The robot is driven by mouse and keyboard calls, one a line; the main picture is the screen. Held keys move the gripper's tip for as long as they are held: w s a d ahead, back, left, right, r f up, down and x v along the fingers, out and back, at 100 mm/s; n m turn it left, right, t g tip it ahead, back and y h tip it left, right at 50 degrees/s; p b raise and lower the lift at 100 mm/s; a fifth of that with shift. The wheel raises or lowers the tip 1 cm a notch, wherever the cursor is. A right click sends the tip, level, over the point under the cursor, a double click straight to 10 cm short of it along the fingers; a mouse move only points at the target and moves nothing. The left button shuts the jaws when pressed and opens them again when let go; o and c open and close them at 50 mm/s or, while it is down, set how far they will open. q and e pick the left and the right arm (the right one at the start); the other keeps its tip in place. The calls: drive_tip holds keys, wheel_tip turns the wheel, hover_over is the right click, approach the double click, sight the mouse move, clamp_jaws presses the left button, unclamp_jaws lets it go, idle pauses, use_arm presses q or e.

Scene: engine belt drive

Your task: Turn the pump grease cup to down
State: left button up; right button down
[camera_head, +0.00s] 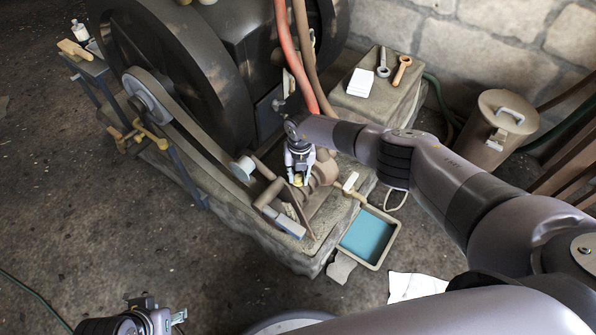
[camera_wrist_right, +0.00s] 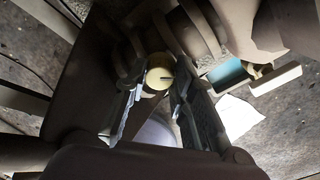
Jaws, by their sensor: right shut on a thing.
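My right gripper (camera_wrist_right: 156,88) is shut on the cup, with one finger on each side. In the head view my right gripper (camera_head: 299,174) reaches down onto the brown pump (camera_head: 324,170), hiding part of it. My left gripper (camera_head: 165,318) is at the bottom left edge, away from the pump; its fingers are too unclear to judge.
The black flywheel (camera_head: 160,70) and belt (camera_head: 195,130) stand left of the pump. Red and brown hoses (camera_head: 290,55) rise behind it. A tray of blue liquid (camera_head: 368,238) lies at right. A stone block (camera_head: 375,105) carries wrenches.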

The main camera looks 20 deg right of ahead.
drive_tip(key=shift+r+m+p, duration=0.15)
drive_tip(key=shift+m+p, duration=0.3)
drive_tip(key=shift+m, duration=1.05)
drive_tip(key=m+p, duration=0.2)
drive_tip(key=m, duration=0.3)
use_arm(q)
drive_tip(key=s+p+x, duration=0.1)
drive_tip(key=x, duration=0.8)
drive_tip(key=shift+d+f+g, duration=0.15)
drive_tip(key=shift+f+g, duration=0.15)
drive_tip(key=shift+f, duration=0.15)
use_arm(e)
drive_tip(key=shift+m, duration=1.5)
use_arm(q)
drive_tip(key=shift+s, duration=0.15)
use_arm(e)
drive_tip(key=c, duration=1.3)
unclamp_jaws()
drive_tip(key=shift+c, duration=0.2)
